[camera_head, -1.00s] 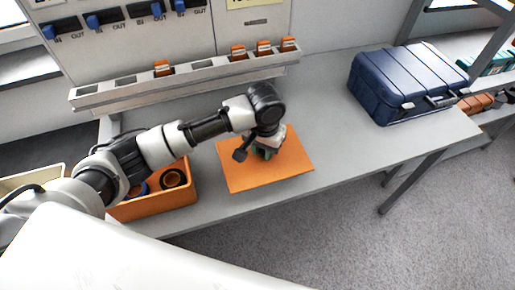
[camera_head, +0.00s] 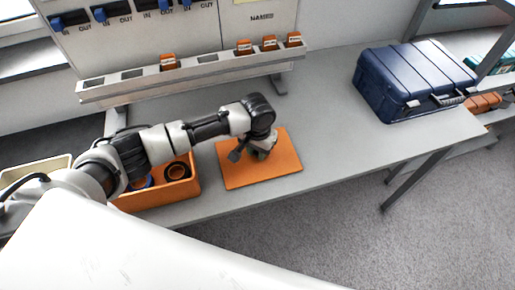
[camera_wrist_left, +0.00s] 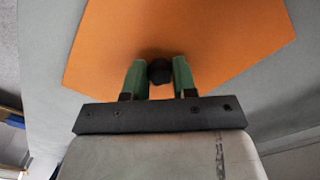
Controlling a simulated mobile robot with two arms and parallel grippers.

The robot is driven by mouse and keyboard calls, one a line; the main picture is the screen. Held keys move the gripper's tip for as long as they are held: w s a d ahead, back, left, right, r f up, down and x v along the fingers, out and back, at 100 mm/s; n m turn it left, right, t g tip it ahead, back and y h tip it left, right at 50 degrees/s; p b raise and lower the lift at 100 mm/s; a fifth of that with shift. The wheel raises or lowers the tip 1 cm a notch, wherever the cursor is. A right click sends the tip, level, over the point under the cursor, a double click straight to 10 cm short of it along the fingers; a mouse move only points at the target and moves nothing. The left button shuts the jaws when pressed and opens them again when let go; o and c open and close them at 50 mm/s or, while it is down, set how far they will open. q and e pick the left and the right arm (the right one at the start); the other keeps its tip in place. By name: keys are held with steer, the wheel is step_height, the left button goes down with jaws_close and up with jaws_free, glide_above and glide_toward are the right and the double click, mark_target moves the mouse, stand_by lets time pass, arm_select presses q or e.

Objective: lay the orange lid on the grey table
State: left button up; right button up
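The orange lid (camera_head: 285,165) is a flat square panel at the front middle of the grey table (camera_head: 340,140). It looks level and at or very near the table top; I cannot tell if it touches. My left gripper (camera_head: 262,153) is above the lid, pointing down. In the left wrist view its two green fingers (camera_wrist_left: 159,80) stand on both sides of the lid's dark knob (camera_wrist_left: 160,70), with almost no gap. The lid (camera_wrist_left: 225,40) fills the middle of that view. My right gripper is out of view.
An orange bin (camera_head: 160,198) with round parts inside stands left of the lid. A dark blue case (camera_head: 415,80) is at the table's right end. A rack (camera_head: 195,75) with several orange blocks runs along the back. The table between lid and case is clear.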

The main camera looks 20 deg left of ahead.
arm_select(q)
steer(key=o, duration=0.5)
steer(key=shift+c, duration=0.2)
step_height(320, 180, up, 12)
steer(key=shift+r+b, duration=0.15)
steer(key=shift+b, duration=0.2)
